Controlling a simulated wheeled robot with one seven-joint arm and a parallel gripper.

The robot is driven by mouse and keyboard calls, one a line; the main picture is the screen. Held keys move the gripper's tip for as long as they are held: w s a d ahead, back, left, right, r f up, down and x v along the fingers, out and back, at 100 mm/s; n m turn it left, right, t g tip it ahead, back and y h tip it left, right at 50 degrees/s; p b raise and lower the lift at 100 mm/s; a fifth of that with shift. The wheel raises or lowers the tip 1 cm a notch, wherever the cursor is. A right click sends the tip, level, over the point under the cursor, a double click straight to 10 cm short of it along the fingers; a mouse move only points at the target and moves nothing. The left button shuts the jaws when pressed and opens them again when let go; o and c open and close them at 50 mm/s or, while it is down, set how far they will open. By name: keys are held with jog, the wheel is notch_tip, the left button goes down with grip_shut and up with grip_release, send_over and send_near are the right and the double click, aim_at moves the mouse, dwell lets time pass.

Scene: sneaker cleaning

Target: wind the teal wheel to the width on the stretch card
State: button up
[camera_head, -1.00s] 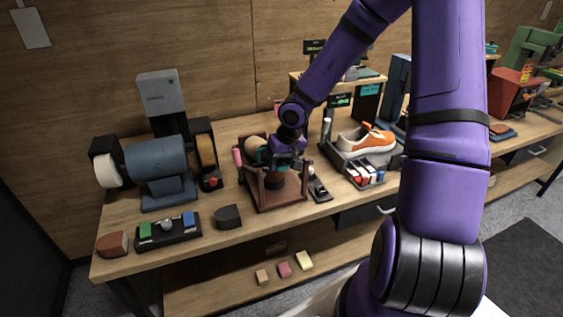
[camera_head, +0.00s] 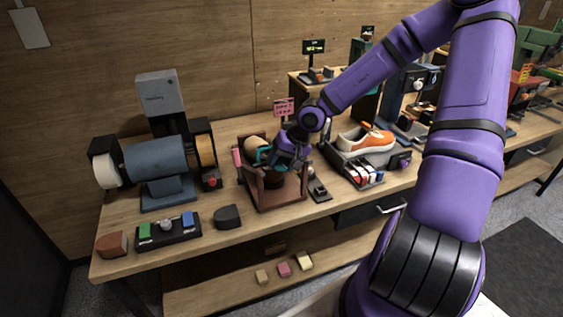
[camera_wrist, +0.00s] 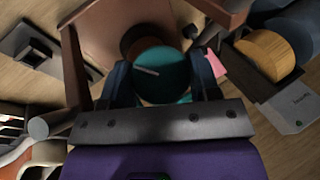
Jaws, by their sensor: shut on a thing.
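The teal wheel (camera_head: 263,156) is on a brown wooden frame (camera_head: 284,200) on the bench. In the wrist view the teal wheel (camera_wrist: 165,72) is a round knob with a pale mark on its face. My gripper (camera_wrist: 162,78) is shut on it, with one dark finger on each side. In the head view my gripper (camera_head: 275,156) reaches the wheel from the right and hides part of it. A small pink card (camera_head: 284,107) stands behind the frame and may be the stretch card. Its writing is too small to read.
A blue grinder-like machine (camera_head: 160,165) stands at the left. A small dark clamp-like item (camera_head: 318,188) lies beside the frame. Bench space in front of the frame is clear.

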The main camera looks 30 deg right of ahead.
dwell(0.3)
jog(key=o, duration=0.6)
jog(key=shift+o, duration=0.2)
jog(key=v, duration=1)
jog(key=shift+d+r, duration=0.15)
jog(key=shift+r, duration=0.2)
